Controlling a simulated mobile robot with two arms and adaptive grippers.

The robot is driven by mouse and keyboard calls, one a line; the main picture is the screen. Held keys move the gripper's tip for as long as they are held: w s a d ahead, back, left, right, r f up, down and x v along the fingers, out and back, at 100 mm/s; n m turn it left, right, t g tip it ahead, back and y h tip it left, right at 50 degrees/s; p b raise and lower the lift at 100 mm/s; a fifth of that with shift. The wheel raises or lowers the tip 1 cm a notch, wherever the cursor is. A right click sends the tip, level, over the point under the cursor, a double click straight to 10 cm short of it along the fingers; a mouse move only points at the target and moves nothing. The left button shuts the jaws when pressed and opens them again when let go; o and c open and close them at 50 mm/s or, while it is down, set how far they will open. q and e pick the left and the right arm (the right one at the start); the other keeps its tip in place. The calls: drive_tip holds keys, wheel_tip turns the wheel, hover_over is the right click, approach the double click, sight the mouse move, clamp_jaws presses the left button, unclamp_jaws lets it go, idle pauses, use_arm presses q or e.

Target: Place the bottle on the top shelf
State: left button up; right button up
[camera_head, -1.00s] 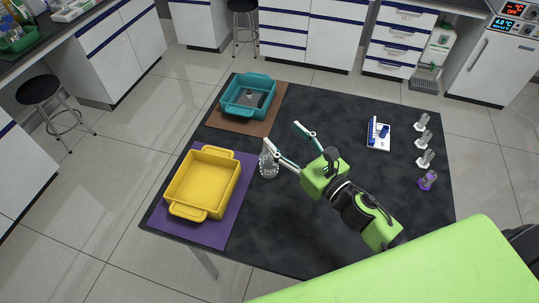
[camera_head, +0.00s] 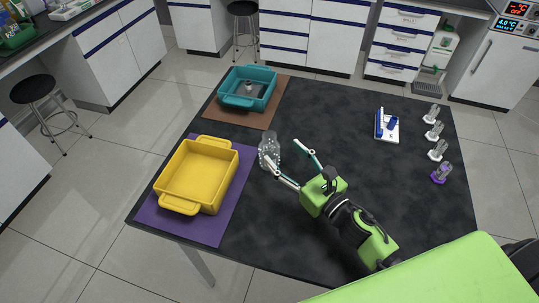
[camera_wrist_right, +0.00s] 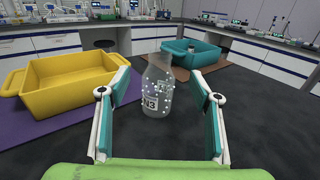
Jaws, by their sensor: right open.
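The clear, dotted bottle (camera_head: 268,149) stands upright on the dark table, to the right of the yellow box. In the right wrist view the bottle (camera_wrist_right: 157,90) has a label reading N3 and shows between my finger ends. My right gripper (camera_head: 283,150) is open and empty, its fingers spread. It also shows in the right wrist view (camera_wrist_right: 161,78). One fingertip is close to the bottle in the head view; I cannot tell whether it touches. My left gripper is not in view. No shelf can be clearly made out.
A yellow box (camera_head: 167,178) stands on a purple mat (camera_head: 226,215). A teal box (camera_head: 270,78) with a small grey item inside stands on a brown mat (camera_head: 260,119). A white and blue rack (camera_head: 386,125) and several small stands line the right side. The table's middle is clear.

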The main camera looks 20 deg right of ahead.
sight(276, 158)
wheel_tip(276, 158, down, 6)
drive_tip(key=shift+r, duration=0.25)
drive_tip(key=shift+w+a+r, duration=0.2)
drive_tip(key=shift+w+r, duration=0.15)
drive_tip(key=shift+w, duration=0.15)
drive_tip(key=shift+w+a+f, duration=0.1)
drive_tip(key=shift+w+a, duration=0.05)
drive_tip(key=shift+w, duration=0.3)
drive_tip(key=p+x, duration=0.1)
drive_tip(key=x, duration=0.3)
drive_tip(key=shift+w+a+p, duration=0.15)
drive_tip(key=shift+w+p, duration=0.15)
drive_tip(key=shift+w, duration=0.05)
drive_tip(key=shift+w+a, duration=0.15)
drive_tip(key=shift+w, duration=0.25)
drive_tip(key=c, duration=1.3)
